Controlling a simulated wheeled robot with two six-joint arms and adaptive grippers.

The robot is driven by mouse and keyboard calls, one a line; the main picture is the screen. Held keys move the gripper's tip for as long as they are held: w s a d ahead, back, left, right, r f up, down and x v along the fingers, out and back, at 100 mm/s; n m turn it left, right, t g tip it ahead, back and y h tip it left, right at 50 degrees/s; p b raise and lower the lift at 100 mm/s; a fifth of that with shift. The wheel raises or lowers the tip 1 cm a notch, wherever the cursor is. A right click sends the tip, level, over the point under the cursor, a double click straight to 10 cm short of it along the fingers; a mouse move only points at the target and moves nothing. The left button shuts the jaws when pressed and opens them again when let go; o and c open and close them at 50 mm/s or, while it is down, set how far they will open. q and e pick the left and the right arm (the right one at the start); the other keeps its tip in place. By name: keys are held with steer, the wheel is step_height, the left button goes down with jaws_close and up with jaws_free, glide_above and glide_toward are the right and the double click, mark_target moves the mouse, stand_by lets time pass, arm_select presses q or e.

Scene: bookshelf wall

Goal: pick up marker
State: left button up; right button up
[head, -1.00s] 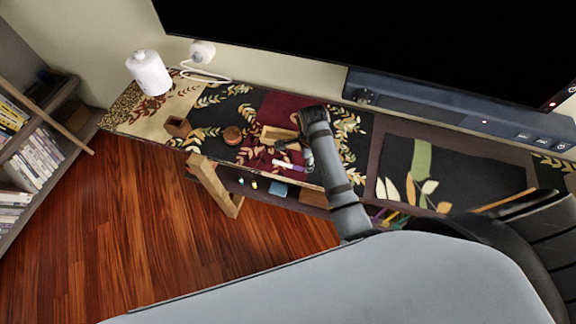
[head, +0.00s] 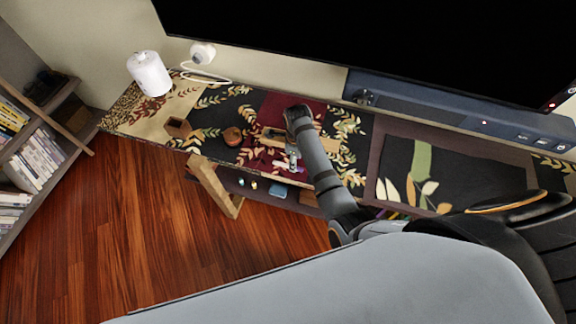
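A thin white-and-pink marker (head: 280,165) lies on the dark red part of the patterned cloth near the table's front edge, partly hidden by my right gripper. My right gripper (head: 293,165) points down over the marker, very close to it. Its fingers are too small to tell whether they are open, shut or touching the marker. My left gripper is not in view.
A wooden tray (head: 271,134) stands just behind the gripper. A round wooden container (head: 232,136) and a small wooden box (head: 178,127) are to the left. A white cylinder (head: 149,74) stands at the back left. A bookshelf (head: 38,150) is at far left.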

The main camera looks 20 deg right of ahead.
steer(key=f, duration=0.4)
steer(key=shift+w, duration=0.2)
steer(key=shift+a, duration=0.1)
steer(key=shift+c, duration=0.3)
jaws_close()
steer(key=shift+r, duration=0.15)
step_height(320, 180, up, 10)
